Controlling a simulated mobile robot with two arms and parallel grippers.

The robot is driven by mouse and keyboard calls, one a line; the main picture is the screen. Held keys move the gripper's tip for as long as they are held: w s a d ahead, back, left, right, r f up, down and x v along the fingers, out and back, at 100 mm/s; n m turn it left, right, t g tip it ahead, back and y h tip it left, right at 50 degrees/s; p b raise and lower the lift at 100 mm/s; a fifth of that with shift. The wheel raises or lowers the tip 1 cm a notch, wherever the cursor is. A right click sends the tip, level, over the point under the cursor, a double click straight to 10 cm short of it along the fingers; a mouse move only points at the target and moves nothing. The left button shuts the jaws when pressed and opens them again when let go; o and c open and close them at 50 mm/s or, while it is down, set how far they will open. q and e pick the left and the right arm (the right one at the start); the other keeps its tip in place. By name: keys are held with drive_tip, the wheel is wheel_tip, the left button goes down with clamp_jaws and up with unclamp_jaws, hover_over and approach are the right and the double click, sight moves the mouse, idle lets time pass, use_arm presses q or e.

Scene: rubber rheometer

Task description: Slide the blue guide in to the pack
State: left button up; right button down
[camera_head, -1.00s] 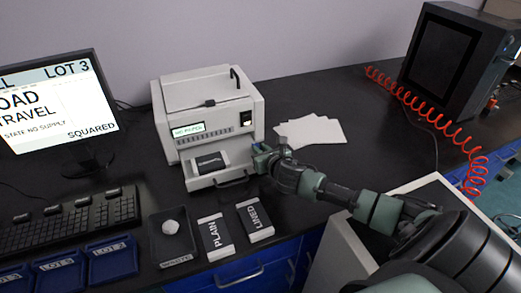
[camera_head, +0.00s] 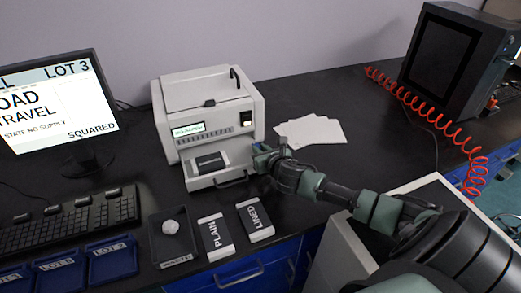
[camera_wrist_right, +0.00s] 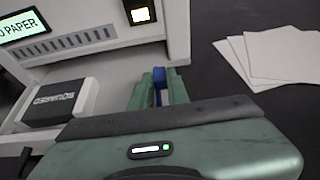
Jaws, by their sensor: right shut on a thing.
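The blue guide (camera_wrist_right: 160,88) stands at the right side of the printer-like machine's front tray (camera_head: 222,179), partly hidden by my gripper. My right gripper (camera_head: 262,157) is shut on it; its green fingers (camera_wrist_right: 158,92) flank the guide in the right wrist view. The pack (camera_head: 211,162), a dark-topped white block, lies in the tray left of the guide. In the right wrist view the pack (camera_wrist_right: 62,102) reads SQUARED, and a strip of tray shows between it and the fingers. My left gripper is not in view.
The machine (camera_head: 207,108) stands behind the tray, its small display (camera_wrist_right: 25,27) lit. Packs marked PLAIN (camera_head: 215,237) and LINED (camera_head: 255,221) lie in front. White sheets (camera_head: 312,130) lie to the right. A dark dish (camera_head: 172,240) and a keyboard (camera_head: 70,225) are at left.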

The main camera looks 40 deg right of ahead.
idle(0.4)
drive_tip(key=shift+a+r, duration=0.1)
drive_tip(key=shift+a, duration=0.25)
drive_tip(key=a, duration=0.2)
drive_tip(key=w+a+p, duration=0.1)
drive_tip(key=a, duration=0.1)
drive_tip(key=a+p, duration=0.1)
drive_tip(key=a, duration=0.1)
drive_tip(key=shift+w+a, duration=0.2)
drive_tip(key=shift+w, duration=0.2)
drive_tip(key=shift+w+a+p, duration=0.1)
drive_tip(key=shift+a+p, duration=0.2)
drive_tip(key=shift+a, duration=0.05)
drive_tip(key=c, duration=1.4)
unclamp_jaws()
drive_tip(key=shift+o, duration=0.2)
